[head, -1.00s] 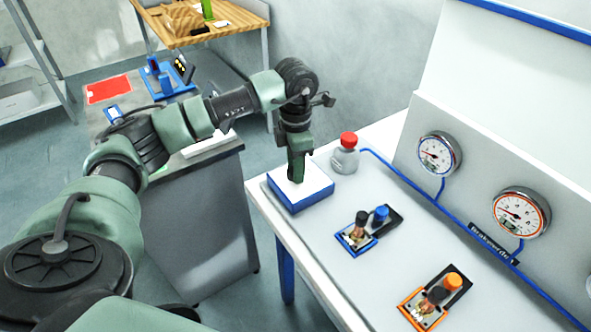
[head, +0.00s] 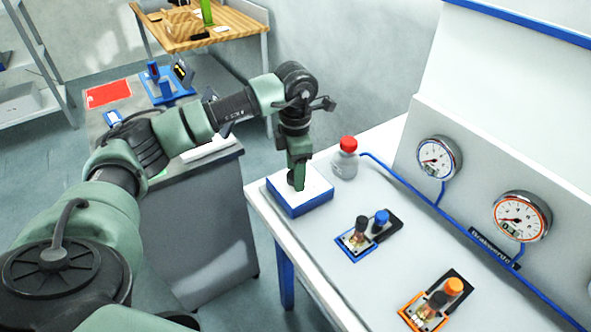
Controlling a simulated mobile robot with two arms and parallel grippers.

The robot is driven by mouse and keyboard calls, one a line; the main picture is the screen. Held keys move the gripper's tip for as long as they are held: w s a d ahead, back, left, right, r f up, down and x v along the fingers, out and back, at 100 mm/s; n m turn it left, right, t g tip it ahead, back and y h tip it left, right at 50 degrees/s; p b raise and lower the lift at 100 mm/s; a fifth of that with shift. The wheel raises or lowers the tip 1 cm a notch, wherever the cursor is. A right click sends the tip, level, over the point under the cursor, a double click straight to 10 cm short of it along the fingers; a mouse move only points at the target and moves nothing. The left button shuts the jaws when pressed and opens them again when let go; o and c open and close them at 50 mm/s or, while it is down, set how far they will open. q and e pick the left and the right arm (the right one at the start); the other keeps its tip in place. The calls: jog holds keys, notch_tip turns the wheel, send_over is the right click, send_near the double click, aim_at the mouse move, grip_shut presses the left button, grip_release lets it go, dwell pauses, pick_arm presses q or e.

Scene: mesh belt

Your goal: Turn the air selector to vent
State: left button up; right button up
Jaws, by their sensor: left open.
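My left gripper (head: 298,182) points straight down over a low box with a white top and blue sides (head: 300,204) at the near left corner of the bench. Its fingers are open, and the tips are at or just above the white top. A small dark shape shows beside the fingers; I cannot tell whether it is a finger or a knob on the box. The gripper hides the middle of the top, and no selector marking or vent label is readable. My right gripper is not in view.
A clear jar with a red cap (head: 345,158) stands close behind the box. A blue-framed fixture (head: 358,243) and an orange-framed fixture (head: 408,313) lie to the right. Two gauges (head: 438,158) sit on the back panel, with a blue line (head: 400,180) running below.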

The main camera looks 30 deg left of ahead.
pick_arm(q)
notch_tip(320, 180, up, 8)
jog(key=shift+f+b, duration=0.1)
jog(key=shift+b, duration=0.85)
jog(key=shift+f, duration=0.1)
